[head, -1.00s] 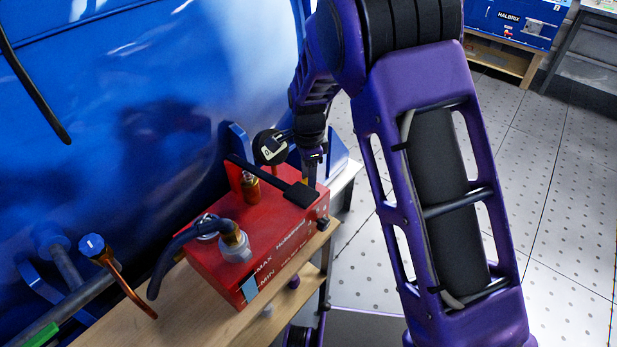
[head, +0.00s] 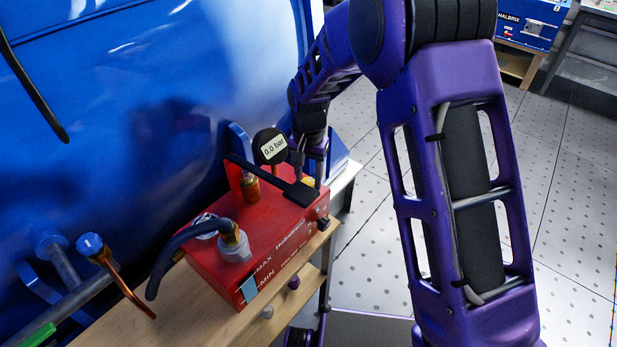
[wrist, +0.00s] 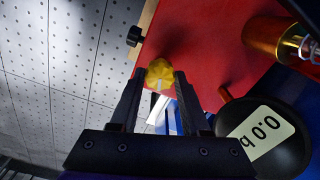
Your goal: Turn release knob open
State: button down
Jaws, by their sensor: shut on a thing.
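The red pump box (head: 215,265) stands on a wooden shelf. A yellow knob (wrist: 160,72) sits at its far end, and a bit of it shows in the head view (head: 308,182). My gripper (wrist: 154,84) is shut on the yellow knob, with one dark finger on each side of it in the wrist view. In the head view my gripper (head: 309,172) reaches down to the box's far right corner, and its fingertips are partly hidden behind the black lever. A small black knob (head: 322,222) is on the box's front face; it also shows in the wrist view (wrist: 135,36).
A round gauge (head: 272,147) reading 0.0 bar stands close beside my gripper. A black lever (head: 290,188) crosses the box top, near a brass fitting (head: 250,187). A dark hose (head: 185,245) joins the box. A big blue tank (head: 130,120) rises behind.

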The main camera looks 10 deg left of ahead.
aim_at(308, 182)
jog(key=shift+n, duration=1.1)
jog(key=shift+c, duration=1.9)
grip_release()
notch_tip(308, 182, up, 18)
jog(key=p, duration=0.1)
jog(key=shift+f, duration=0.25)
